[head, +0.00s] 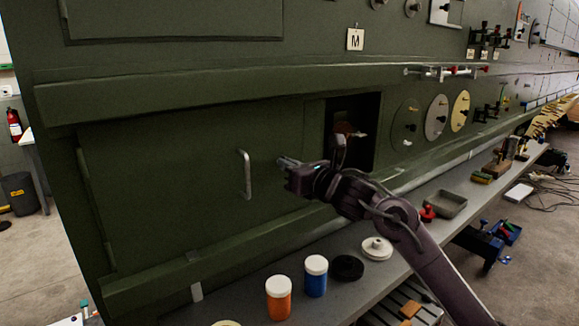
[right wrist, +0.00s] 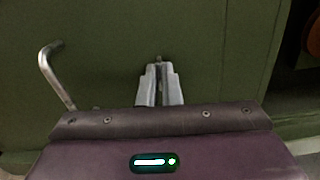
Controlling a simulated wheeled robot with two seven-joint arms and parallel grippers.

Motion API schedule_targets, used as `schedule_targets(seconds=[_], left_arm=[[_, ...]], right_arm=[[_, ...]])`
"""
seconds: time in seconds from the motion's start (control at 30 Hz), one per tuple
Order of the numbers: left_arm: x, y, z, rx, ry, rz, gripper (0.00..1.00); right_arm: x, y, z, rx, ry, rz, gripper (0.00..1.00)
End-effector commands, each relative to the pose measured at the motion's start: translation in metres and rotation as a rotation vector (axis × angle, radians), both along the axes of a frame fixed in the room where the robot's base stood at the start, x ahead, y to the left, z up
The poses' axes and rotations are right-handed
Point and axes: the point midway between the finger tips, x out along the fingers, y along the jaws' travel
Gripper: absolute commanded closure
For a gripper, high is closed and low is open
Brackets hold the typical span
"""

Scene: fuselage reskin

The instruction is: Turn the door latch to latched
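The green door (head: 180,180) is a large flat panel in the green wall, with a silver bar handle (head: 246,175). The handle also shows at the left of the right wrist view (right wrist: 52,72). My right gripper (head: 287,162) is in front of the door, right of the handle and apart from it. In the right wrist view its two grey fingers (right wrist: 159,85) are close together with a narrow dark gap. A small grey bit shows at their tips; I cannot tell whether it is the latch. No latch shows clearly elsewhere. My left gripper is not in view.
A dark recess (head: 368,125) opens right of the door, partly behind my right arm. The shelf below holds an orange jar (head: 278,298), a blue jar (head: 315,276), a black ring (head: 347,268) and a white disc (head: 377,248). Round plates (head: 436,117) hang further right.

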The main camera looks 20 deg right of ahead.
Motion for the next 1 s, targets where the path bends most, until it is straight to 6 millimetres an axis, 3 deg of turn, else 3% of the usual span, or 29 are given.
schedule_targets(seconds=[1.0], left_arm=[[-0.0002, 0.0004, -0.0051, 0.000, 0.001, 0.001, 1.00]], right_arm=[[0.0012, -0.0032, -0.0004, 0.860, 0.310, -0.001, 1.00]])
